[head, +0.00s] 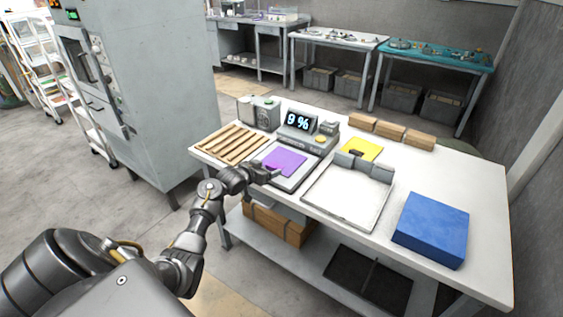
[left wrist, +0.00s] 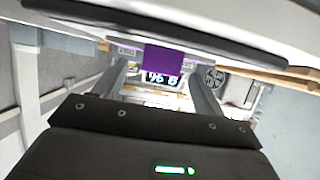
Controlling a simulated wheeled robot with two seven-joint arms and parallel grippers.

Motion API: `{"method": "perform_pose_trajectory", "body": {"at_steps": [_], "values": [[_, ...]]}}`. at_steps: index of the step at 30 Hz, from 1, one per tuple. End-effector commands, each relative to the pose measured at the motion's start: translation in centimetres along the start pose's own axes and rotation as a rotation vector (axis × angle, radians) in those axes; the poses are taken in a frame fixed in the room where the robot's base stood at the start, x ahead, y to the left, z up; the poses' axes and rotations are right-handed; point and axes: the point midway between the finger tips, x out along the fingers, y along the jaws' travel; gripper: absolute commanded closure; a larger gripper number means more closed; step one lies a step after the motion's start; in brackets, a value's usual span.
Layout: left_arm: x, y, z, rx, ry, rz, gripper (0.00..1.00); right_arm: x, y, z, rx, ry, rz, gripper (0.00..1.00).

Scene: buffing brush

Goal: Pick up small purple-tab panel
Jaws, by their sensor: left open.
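A flat purple panel (head: 284,161) lies on the light plate of a grey tester (head: 294,178) with a lit display (head: 298,122) reading "9 %". My left gripper (head: 272,174) is at the plate's near left edge, close beside the purple. In the left wrist view a purple piece (left wrist: 164,60) shows ahead between the spread fingers of my left gripper (left wrist: 160,74). The fingers stand apart on either side of it, with nothing seen clamped. Whether either finger touches it I cannot tell. My right gripper is out of view.
A slatted wooden rack (head: 231,144) lies left of the tester. A white tray (head: 346,196) stands to its right, with a yellow piece (head: 362,148) behind and a blue block (head: 431,229) farther right. Wooden blocks (head: 390,131) line the back.

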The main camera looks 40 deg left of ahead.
Motion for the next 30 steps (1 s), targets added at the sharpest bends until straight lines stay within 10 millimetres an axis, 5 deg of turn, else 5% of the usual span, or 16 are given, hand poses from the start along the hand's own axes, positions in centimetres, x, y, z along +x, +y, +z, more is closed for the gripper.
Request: {"method": "perform_pose_trajectory", "body": {"at_steps": [12, 24, 30], "values": [[1.7, 0.0, 0.0, 0.002, 0.0, -0.001, 0.29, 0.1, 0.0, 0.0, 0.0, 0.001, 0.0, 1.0], [1.6, -0.1, 0.0, 0.001, 0.001, -0.002, 0.8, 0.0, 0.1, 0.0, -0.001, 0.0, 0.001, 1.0], [1.6, -0.1, 0.0, 0.001, 0.001, -0.002, 0.83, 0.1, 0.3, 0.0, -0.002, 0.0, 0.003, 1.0]]}}
